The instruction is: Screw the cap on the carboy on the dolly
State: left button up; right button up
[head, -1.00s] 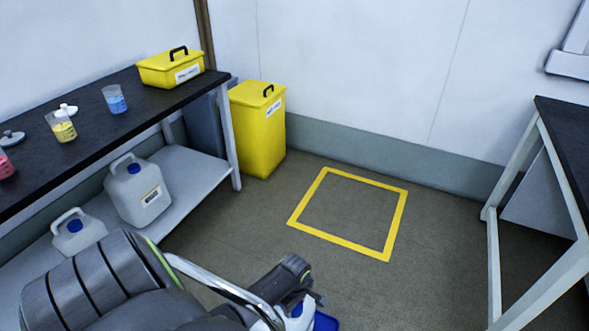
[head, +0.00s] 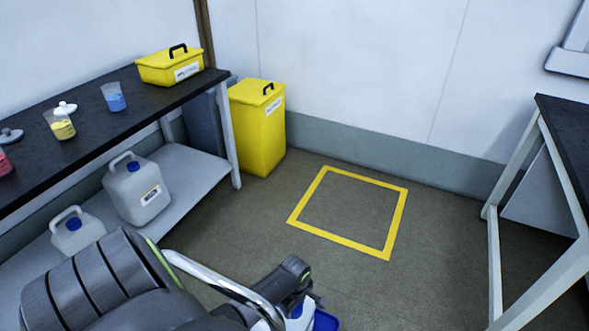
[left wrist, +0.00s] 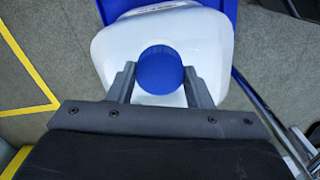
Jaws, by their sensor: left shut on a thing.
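The blue cap (left wrist: 160,70) sits at the neck of the white carboy (left wrist: 105,50) in the left wrist view. The carboy stands on the blue dolly (left wrist: 226,12). My left gripper (left wrist: 160,78) is shut on the cap, with one finger on each side of it. In the head view, my left gripper (head: 310,298) is at the bottom edge, over the carboy and the dolly (head: 325,321), which are mostly cut off or hidden by my arm. Whether the cap is threaded tight cannot be seen. My right gripper is not in view.
A silver tubular handle (head: 215,285) runs beside my left arm. A bench (head: 95,115) with beakers stands left, with capped carboys (head: 138,190) on its lower shelf. A yellow bin (head: 257,130) stands beyond. The floor around the yellow taped square (head: 398,225) is clear.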

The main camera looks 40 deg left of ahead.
pick_arm(q)
jog(key=shift+f, duration=0.25)
jog(key=shift+f, duration=0.25)
jog(key=o, duration=1)
jog(key=c, duration=1.1)
jog(key=shift+r+m+p, duration=0.1)
jog(key=shift+m+p, duration=0.25)
jog(key=shift+m, duration=0.45)
jog(key=m+p, duration=0.2)
jog(key=m, duration=0.3)
jog(key=m+p, duration=0.1)
jog(key=m, duration=0.6)
